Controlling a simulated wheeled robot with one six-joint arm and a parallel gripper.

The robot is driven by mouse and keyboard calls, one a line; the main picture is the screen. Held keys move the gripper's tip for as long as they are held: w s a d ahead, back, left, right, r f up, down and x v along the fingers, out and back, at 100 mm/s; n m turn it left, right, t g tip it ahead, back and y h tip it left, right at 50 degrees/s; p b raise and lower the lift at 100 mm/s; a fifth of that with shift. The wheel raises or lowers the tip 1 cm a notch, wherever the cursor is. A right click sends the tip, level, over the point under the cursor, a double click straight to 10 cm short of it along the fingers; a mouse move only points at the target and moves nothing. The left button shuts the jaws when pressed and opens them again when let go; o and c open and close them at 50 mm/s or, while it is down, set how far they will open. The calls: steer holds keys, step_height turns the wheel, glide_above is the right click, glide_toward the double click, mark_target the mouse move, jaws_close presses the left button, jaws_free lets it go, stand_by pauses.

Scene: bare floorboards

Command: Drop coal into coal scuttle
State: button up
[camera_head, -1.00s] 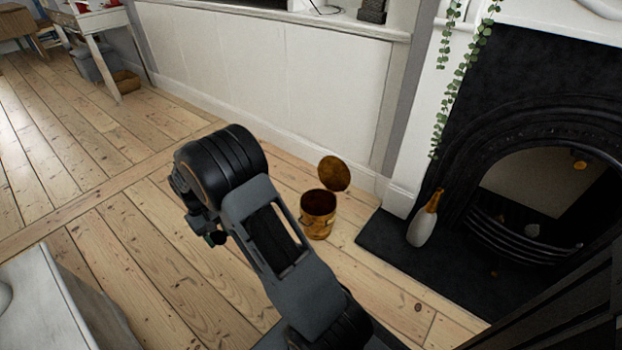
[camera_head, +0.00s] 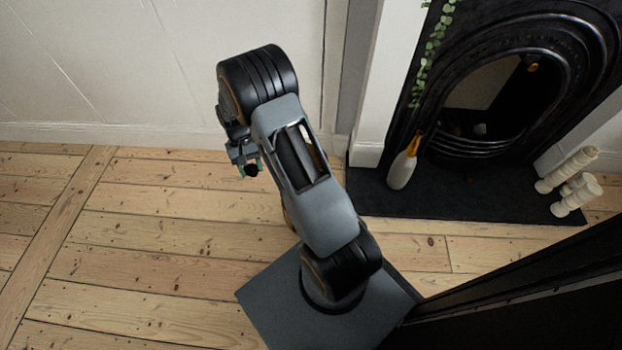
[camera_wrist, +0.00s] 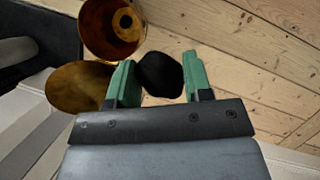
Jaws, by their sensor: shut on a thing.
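A black lump of coal (camera_wrist: 160,76) is held between the green fingers of my gripper (camera_wrist: 159,62) in the wrist view. In the head view the coal (camera_head: 251,171) shows as a dark blob at the tip of my gripper (camera_head: 248,165), above the floorboards. The brass coal scuttle (camera_wrist: 91,22) is in the wrist view at the upper left, its round mouth open. Its raised lid (camera_wrist: 72,88) lies left of the fingers in the picture. The coal is to the right of the scuttle's mouth, apart from it. In the head view my arm hides most of the scuttle.
The black fireplace (camera_head: 440,90) stands at the right with a dark hearth (camera_head: 470,200). A pale bottle-shaped object (camera_head: 402,168) stands on the hearth's left side. White wall panelling is behind; the floor at left (camera_head: 150,240) is clear.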

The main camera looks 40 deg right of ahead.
steer(key=s+d+f+m+t+y+b, duration=0.1)
steer(key=s+d+f+m+t, duration=0.1)
steer(key=s+d+f+m, duration=0.2)
steer(key=s+d+f+m+t+y+b, duration=0.2)
steer(key=s+d+f+m, duration=0.2)
steer(key=d+f+m, duration=0.7)
step_height(320, 180, down, 8)
steer(key=shift+s+r+b, duration=0.1)
steer(key=shift+s+b, duration=0.2)
steer(key=shift+s, duration=0.05)
steer(key=o, duration=1)
steer(key=p+v, duration=0.5)
steer(key=v, duration=0.8)
steer(key=shift+s+d+r, duration=0.2)
steer(key=shift+d+r, duration=0.1)
steer(key=shift+d, duration=0.05)
